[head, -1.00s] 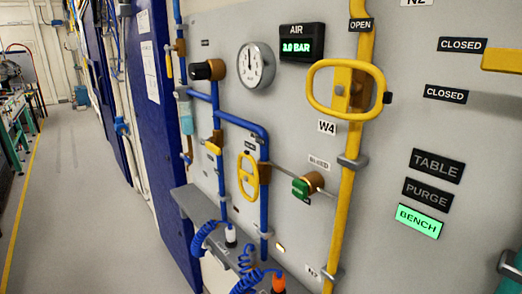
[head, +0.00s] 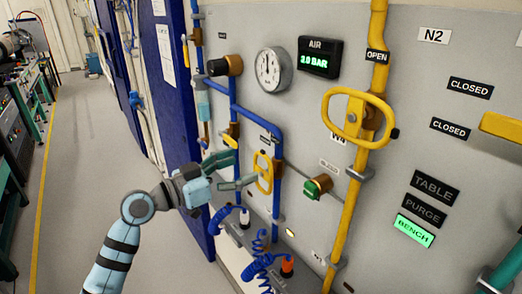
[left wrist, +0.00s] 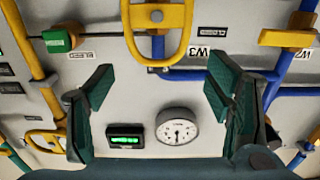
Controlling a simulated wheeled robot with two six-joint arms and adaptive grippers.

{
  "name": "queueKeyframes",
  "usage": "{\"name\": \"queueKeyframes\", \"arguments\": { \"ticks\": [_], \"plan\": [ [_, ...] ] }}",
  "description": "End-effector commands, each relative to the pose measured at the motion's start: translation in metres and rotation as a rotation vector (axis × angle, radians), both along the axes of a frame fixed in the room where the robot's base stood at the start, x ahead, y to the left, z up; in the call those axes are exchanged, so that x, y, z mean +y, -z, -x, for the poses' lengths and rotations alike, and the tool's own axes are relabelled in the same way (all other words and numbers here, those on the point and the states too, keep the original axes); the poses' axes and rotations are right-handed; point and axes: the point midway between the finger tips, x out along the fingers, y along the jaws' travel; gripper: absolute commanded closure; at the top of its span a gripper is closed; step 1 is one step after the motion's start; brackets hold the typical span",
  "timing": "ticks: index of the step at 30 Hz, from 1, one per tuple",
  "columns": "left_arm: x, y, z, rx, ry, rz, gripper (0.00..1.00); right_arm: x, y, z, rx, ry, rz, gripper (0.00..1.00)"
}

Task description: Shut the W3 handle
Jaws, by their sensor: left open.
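The W3 handle (head: 263,172) is a yellow oval loop on a blue pipe, its long side in line with the pipe. It also shows at the top middle of the left wrist view (left wrist: 127,40), beside an upside-down W3 label (left wrist: 200,52). My left gripper (head: 242,170) is open, its two green fingers just left of the handle in the head view. In the left wrist view the open fingers (left wrist: 160,78) stand wide apart with the panel between them. The loop is beyond the fingertips, and I see no contact. My right gripper is not in view.
A larger yellow loop handle (head: 332,120) sits on the yellow pipe to the right. A green bleed knob (head: 317,187) is close right of W3. A round gauge (head: 273,70) and AIR display (head: 320,58) are above. Blue coiled hoses (head: 262,265) hang below.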

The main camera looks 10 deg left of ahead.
Motion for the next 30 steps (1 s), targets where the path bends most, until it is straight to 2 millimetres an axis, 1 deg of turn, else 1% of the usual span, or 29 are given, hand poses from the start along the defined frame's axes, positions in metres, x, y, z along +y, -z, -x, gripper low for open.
{"name": "queueKeyframes", "arguments": {
  "ticks": [1,3,7,12,19,27,30],
  "plan": [
    [-0.012,-0.007,-0.011,0.002,0.005,0.009,0.27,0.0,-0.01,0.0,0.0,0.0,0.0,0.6],
    [-0.022,-0.005,-0.026,0.002,0.001,0.007,0.27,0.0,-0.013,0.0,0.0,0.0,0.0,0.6],
    [-0.037,-0.003,-0.044,0.002,0.001,0.002,0.27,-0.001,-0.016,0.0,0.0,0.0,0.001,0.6],
    [-0.044,-0.001,-0.053,0.002,0.0,-0.001,0.27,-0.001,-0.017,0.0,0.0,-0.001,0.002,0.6],
    [-0.044,0.0,-0.053,0.002,-0.001,-0.002,0.27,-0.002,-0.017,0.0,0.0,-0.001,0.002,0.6],
    [-0.044,0.0,-0.053,0.002,0.0,-0.001,0.7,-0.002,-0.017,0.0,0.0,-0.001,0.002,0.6],
    [-0.044,0.001,-0.053,0.002,0.0,-0.001,0.71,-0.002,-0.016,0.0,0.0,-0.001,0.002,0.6]
  ]
}}
